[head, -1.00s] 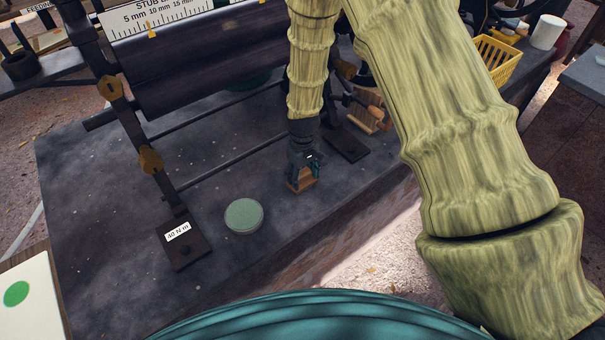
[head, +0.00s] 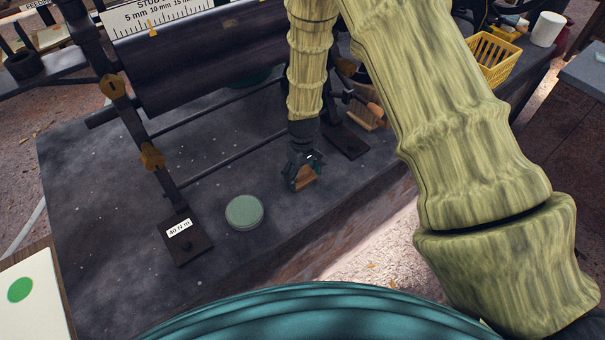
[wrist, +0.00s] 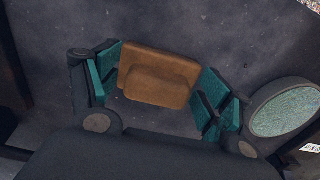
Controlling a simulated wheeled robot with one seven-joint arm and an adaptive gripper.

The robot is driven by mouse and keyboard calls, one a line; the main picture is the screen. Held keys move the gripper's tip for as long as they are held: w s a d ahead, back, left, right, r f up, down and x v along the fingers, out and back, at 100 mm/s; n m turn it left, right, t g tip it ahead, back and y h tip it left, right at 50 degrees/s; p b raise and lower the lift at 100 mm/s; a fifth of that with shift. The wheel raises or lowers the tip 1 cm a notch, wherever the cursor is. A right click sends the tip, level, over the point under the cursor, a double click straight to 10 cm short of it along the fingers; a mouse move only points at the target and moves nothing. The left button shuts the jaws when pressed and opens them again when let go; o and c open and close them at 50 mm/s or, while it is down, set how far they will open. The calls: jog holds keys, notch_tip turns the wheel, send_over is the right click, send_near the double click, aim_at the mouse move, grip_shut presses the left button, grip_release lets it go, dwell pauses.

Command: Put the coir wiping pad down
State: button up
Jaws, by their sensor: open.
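The coir wiping pad (head: 306,176) is a small brown block with a raised part on top. It is on or just above the dark bench top, near the front edge. My gripper (head: 302,168) is around it from above. In the wrist view the pad (wrist: 160,75) sits between the two teal-lined fingers of my gripper (wrist: 159,88). The fingers are open, with the left one very close to the pad and a narrow gap at the right one. Whether the pad's underside touches the bench is hard to see.
A round green disc (head: 244,212) lies on the bench left of my gripper. The roller frame's foot with a "40 N m" label (head: 180,228) stands farther left. A dark roller (head: 210,65) spans behind. A yellow basket (head: 492,58) is at the back right. Bench (head: 110,190) is bare at left.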

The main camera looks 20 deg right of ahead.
aim_at(302, 171)
jog(key=shift+w+r+b, duration=0.2)
jog(key=shift+r+b, duration=1.3)
jog(key=shift+r, duration=0.8)
jog(key=shift+a+r+b, duration=0.1)
jog(key=shift+r+b, duration=0.5)
jog(key=shift+r, duration=2.4)
